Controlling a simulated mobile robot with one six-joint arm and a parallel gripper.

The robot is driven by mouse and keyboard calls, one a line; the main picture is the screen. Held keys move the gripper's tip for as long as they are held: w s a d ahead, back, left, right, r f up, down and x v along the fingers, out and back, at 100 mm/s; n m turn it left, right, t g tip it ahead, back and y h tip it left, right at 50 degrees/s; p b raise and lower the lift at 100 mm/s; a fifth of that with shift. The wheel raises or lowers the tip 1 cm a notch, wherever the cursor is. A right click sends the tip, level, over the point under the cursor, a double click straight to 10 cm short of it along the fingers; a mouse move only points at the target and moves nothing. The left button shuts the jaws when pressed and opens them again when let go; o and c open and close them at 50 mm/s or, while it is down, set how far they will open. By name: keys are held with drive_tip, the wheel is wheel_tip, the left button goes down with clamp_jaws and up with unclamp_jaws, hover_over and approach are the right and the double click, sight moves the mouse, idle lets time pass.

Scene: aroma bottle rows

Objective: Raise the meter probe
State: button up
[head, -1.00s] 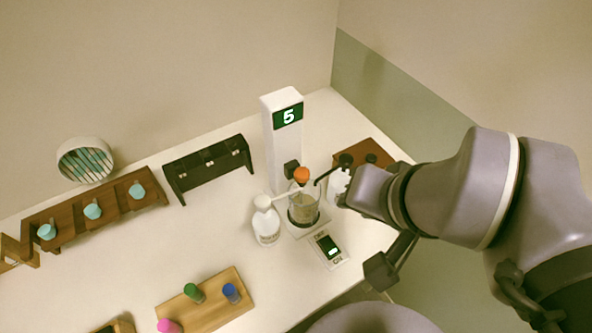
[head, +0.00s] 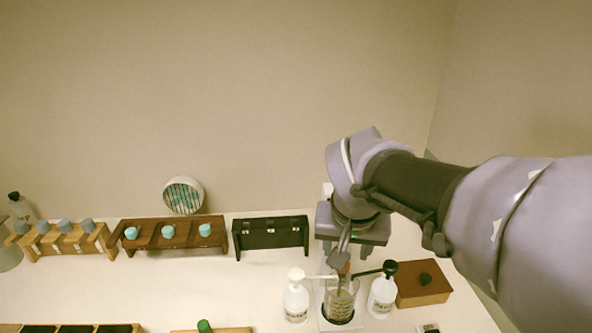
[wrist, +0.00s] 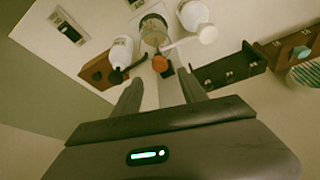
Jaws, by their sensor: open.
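The meter probe's orange top (wrist: 160,63) shows between and just beyond my fingertips in the wrist view. In the head view the orange top (head: 345,268) is partly hidden by my gripper. The glass beaker (head: 341,306) stands below it with liquid inside; its mouth also shows in the wrist view (wrist: 153,26). My gripper (wrist: 160,77) is open, with one finger on each side of the line to the orange top. In the head view my gripper (head: 341,257) is above the beaker. I cannot tell whether it touches the probe. The meter column is mostly hidden behind my wrist.
White pump bottles stand left (head: 296,301) and right (head: 383,296) of the beaker, close to it. A brown box (head: 422,290) is at the right. A black rack (head: 270,238) and a brown rack with teal-capped bottles (head: 160,240) stand along the back.

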drive_tip(key=b+x, duration=0.2)
drive_tip(key=x, duration=0.5)
clamp_jaws()
idle(1.2)
